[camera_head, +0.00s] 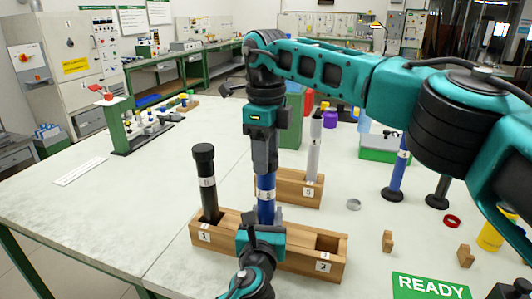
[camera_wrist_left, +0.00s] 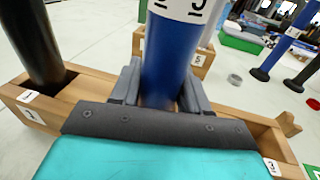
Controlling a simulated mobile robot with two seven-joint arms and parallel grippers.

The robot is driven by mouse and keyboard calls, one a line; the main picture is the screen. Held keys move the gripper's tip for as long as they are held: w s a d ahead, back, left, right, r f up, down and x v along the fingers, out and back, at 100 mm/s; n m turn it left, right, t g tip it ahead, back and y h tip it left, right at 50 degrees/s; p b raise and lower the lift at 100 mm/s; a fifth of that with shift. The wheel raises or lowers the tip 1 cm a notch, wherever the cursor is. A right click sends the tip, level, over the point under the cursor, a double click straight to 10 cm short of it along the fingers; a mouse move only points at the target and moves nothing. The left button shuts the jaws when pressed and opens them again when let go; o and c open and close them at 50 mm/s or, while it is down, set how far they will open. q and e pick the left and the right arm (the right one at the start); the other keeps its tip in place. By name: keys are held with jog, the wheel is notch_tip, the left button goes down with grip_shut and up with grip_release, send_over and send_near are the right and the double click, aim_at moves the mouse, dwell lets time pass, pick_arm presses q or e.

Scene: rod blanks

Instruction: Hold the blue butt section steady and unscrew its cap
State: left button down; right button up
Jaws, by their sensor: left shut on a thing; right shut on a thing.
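The blue butt section (camera_head: 266,207) stands upright in the middle slot of the wooden rack (camera_head: 315,262). A white numbered band is around it. My left gripper (camera_head: 262,228) is shut around its lower part, just above the rack. In the left wrist view, its grey fingers (camera_wrist_left: 160,95) flank the blue tube (camera_wrist_left: 170,60). My right gripper (camera_head: 265,165) comes down from above and is shut at the section's top end. Its fingers hide the cap, so I cannot tell how far the cap is turned.
A black rod (camera_head: 206,185) stands in slot 1; slot 3 (camera_head: 327,243) is empty. Behind, a pale grey rod (camera_head: 314,150) stands in block 5. To the right are another blue rod (camera_head: 397,175), a grey ring (camera_head: 353,204), a red ring (camera_head: 452,221) and small wooden blocks (camera_head: 387,241).

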jog(key=n, duration=1.8)
jog(key=shift+n, duration=0.4)
jog(key=shift+s, duration=0.1)
jog(key=shift+r, duration=0.15)
jog(key=shift+r, duration=1)
